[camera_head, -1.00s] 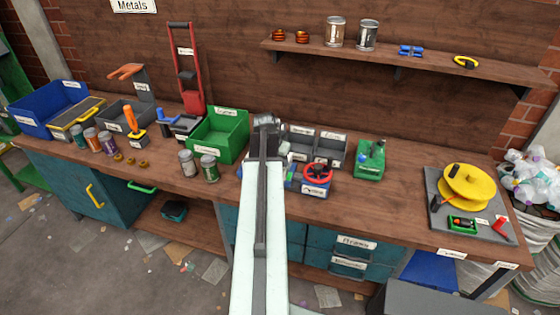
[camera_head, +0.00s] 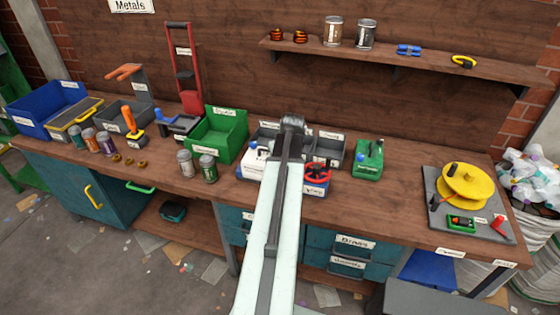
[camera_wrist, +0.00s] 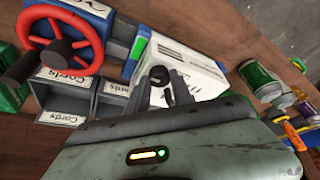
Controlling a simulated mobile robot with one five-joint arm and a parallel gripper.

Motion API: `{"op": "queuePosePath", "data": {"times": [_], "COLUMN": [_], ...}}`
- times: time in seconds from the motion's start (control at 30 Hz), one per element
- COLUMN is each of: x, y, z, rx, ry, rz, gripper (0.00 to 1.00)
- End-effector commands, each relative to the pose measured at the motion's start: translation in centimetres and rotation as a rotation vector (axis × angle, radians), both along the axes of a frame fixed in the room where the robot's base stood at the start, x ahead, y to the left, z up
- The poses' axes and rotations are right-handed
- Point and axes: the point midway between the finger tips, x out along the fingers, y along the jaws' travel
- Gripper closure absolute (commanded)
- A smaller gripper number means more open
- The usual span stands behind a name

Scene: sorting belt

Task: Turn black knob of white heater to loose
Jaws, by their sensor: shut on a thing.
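The white heater (camera_wrist: 203,72) lies below my gripper in the wrist view. In the head view its left part (camera_head: 252,165) shows beside my arm, and the rest is hidden. The black knob (camera_wrist: 168,97) is a small dark shape at the jaws in the wrist view, mostly covered by the fingers. My gripper (camera_wrist: 168,88) is shut on the knob. In the head view the wrist end of my arm is over the heater's right side, and the jaws and knob are hidden.
A red wheel valve (camera_head: 317,174) on a blue base stands close right of my arm. Grey card bins (camera_head: 328,149) are behind it. A green bin (camera_head: 218,135) and two cans (camera_head: 208,169) stand to the left. A green device (camera_head: 368,158) is farther right.

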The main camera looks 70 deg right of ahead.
Motion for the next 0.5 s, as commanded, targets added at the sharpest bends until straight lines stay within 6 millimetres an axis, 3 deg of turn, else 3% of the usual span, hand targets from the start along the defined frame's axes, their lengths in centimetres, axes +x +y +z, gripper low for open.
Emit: {"op": "queuePosePath", "data": {"times": [0.5], "x": [-0.27], "y": [-0.46], "z": [-0.03], "rx": [0.002], "ry": [0.002], "rz": [0.487], "gripper": [1.0]}}
